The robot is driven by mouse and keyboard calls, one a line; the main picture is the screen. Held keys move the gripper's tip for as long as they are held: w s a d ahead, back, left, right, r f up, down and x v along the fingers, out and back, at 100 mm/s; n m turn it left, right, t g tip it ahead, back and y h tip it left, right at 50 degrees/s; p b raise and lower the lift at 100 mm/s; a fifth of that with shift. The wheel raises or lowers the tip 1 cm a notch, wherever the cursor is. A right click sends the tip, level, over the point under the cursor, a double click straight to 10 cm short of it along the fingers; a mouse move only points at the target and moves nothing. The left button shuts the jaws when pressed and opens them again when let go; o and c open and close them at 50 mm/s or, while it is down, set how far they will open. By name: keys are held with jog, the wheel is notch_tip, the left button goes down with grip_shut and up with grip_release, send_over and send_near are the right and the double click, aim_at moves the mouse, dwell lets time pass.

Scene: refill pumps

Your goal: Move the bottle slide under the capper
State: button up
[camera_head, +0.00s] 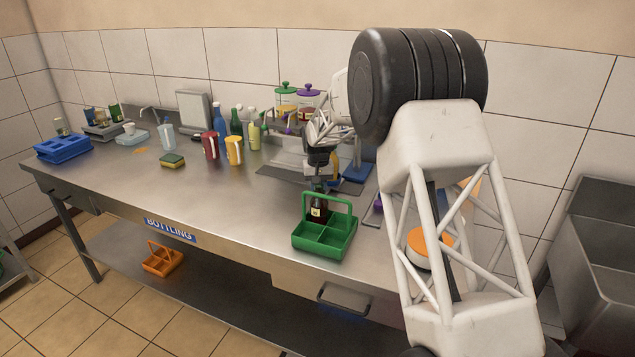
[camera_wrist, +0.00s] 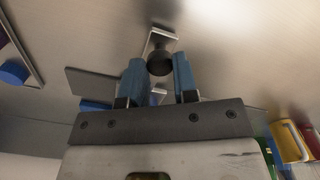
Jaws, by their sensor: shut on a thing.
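My gripper (camera_wrist: 159,72) points down at the bench, and its two blue fingers are closed on a dark round knob (camera_wrist: 160,64). The knob stands on a small pale metal plate (camera_wrist: 152,42), which looks like part of the bottle slide. In the head view my gripper (camera_head: 318,161) is low over the bench, behind the green carrier; the knob is hidden there. A blue base (camera_head: 357,172) stands just right of my gripper, partly behind my arm. I cannot tell whether it belongs to the capper; the capper is not clearly visible.
The green carrier (camera_head: 324,243) with a dark bottle (camera_head: 319,208) stands at the front edge. A red cup (camera_head: 210,146), a yellow cup (camera_head: 234,151) and several bottles stand left. Jars with green (camera_head: 286,99) and purple (camera_head: 308,102) lids stand behind. The front-left bench is clear.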

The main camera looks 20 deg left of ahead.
jog(key=shift+d, duration=1)
jog(key=shift+d, duration=2.15)
jog(key=o, duration=0.9)
jog(key=shift+c, duration=0.2)
jog(key=shift+r, duration=0.1)
notch_tip(320, 180, up, 8)
